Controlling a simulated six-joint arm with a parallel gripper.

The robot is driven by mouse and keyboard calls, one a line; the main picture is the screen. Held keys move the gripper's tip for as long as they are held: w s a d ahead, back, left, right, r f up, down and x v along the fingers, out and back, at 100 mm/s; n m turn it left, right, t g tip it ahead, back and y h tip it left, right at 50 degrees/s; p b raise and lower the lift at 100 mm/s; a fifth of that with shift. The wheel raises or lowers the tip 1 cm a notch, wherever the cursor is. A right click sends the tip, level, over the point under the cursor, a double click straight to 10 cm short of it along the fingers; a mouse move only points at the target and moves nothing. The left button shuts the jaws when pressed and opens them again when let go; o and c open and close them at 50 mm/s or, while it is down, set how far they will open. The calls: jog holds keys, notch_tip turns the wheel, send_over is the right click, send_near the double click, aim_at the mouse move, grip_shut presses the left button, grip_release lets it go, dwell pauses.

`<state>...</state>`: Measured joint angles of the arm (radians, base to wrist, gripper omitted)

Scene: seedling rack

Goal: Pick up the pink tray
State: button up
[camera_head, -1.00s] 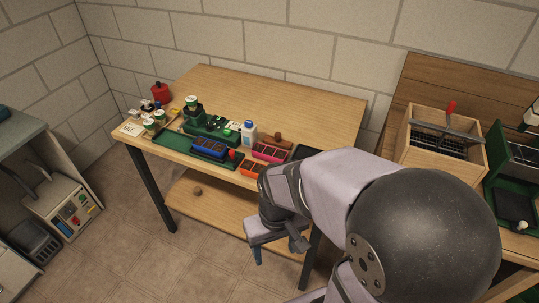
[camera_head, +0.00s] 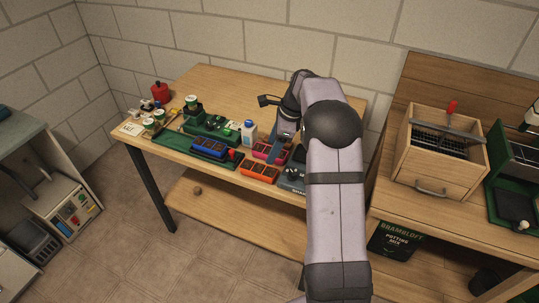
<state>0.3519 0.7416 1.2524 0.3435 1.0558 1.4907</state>
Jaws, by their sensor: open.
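The pink tray (camera_head: 262,151), a small tray with dark cells, sits on the wooden table near its front edge. It lies behind the orange tray (camera_head: 259,172) and right of the blue tray (camera_head: 209,147). My gripper (camera_head: 277,150) is over the right part of the pink tray, pointing down, and hides that end. The jaws are open. I cannot tell whether a finger touches the tray.
A white bottle with a blue cap (camera_head: 249,132) stands just left of my gripper, behind the pink tray. A green rack (camera_head: 215,127) with cups is further left. A wooden crate (camera_head: 440,148) stands on the right bench. The table's back (camera_head: 235,85) is clear.

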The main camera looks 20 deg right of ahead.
jog(key=w+d+m, duration=0.1)
jog(key=d+m, duration=0.1)
jog(key=w+d+f+m, duration=0.1)
jog(key=w+m, duration=0.1)
jog(key=shift+w+d+t, duration=0.25)
jog(key=shift+d+t, duration=0.15)
jog(key=shift+w+p+x, duration=0.1)
jog(key=shift+p+x, duration=0.7)
jog(key=shift+x, duration=1.05)
jog(key=shift+w+p+x, duration=0.15)
jog(key=shift+p+x, duration=0.6)
jog(key=shift+x, duration=1.1)
jog(key=shift+r, duration=0.15)
jog(key=c, duration=1.2)
